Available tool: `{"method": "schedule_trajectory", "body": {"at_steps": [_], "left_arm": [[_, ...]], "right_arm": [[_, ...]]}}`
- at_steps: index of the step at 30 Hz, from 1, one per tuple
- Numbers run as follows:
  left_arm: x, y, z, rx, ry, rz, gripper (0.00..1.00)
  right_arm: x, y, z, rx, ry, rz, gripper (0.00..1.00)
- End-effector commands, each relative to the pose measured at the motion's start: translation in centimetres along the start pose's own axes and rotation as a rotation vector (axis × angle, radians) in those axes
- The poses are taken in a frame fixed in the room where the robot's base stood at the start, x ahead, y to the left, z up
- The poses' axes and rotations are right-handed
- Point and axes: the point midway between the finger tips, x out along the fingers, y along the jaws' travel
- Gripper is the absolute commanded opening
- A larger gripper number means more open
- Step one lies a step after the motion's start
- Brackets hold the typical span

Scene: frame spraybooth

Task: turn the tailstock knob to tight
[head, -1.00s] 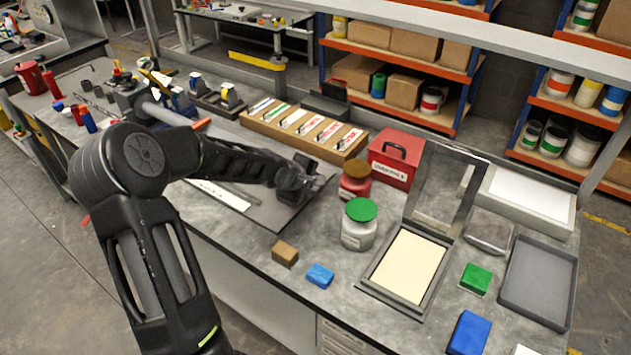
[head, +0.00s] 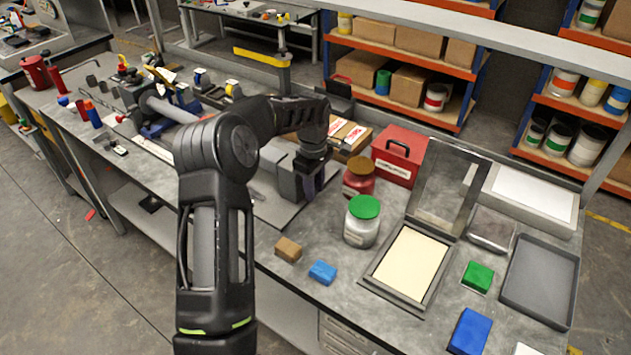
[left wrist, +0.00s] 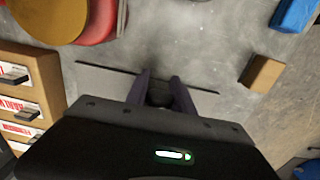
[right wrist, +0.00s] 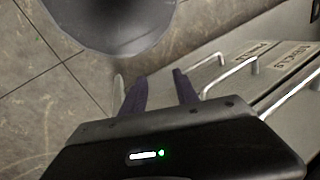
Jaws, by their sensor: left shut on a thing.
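The grey tailstock (head: 284,178) stands at the right end of the lathe on the bench, partly hidden behind my left arm. My left gripper (head: 308,192) points down at its right side. In the left wrist view, my left gripper (left wrist: 159,88) has its two fingers on either side of a small dark knob (left wrist: 160,94) and is shut on it. The knob is mostly hidden by the hand, so its turn position cannot be read. My right gripper (right wrist: 160,88) is open and empty, low beside the bench drawers.
A red jar with brown lid (head: 359,180) and a green-lidded jar (head: 361,224) stand right of the left gripper. A brown block (head: 288,249) and blue block (head: 322,272) lie near the front edge. A red box (head: 397,158) stands behind. Drawer handles (right wrist: 290,92) are close to the right gripper.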

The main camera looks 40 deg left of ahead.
Motion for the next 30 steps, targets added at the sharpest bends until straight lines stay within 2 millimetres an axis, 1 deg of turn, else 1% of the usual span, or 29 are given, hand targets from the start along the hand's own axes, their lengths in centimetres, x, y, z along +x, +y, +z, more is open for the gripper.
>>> {"method": "schedule_trajectory", "body": {"at_steps": [3,17,18,25,30], "left_arm": [[-0.08,0.0,-0.01,0.001,0.001,-0.029,0.0],[0.06,-0.15,-0.11,-0.001,0.001,-0.046,0.0],[0.07,-0.15,-0.1,-0.001,0.001,-0.046,0.31],[0.06,-0.15,-0.07,-0.001,0.001,-0.046,0.49],[0.06,-0.14,-0.05,-0.001,0.0,-0.046,0.49]], "right_arm": [[-0.48,-0.1,0.01,0.001,-0.001,0.002,0.36],[-0.52,-0.08,0.0,0.001,-0.002,0.002,0.36],[-0.52,-0.08,0.0,0.001,-0.002,0.002,0.36],[-0.52,-0.08,0.0,0.001,-0.002,0.002,0.36],[-0.53,-0.08,0.0,0.001,-0.002,0.002,0.36]]}}
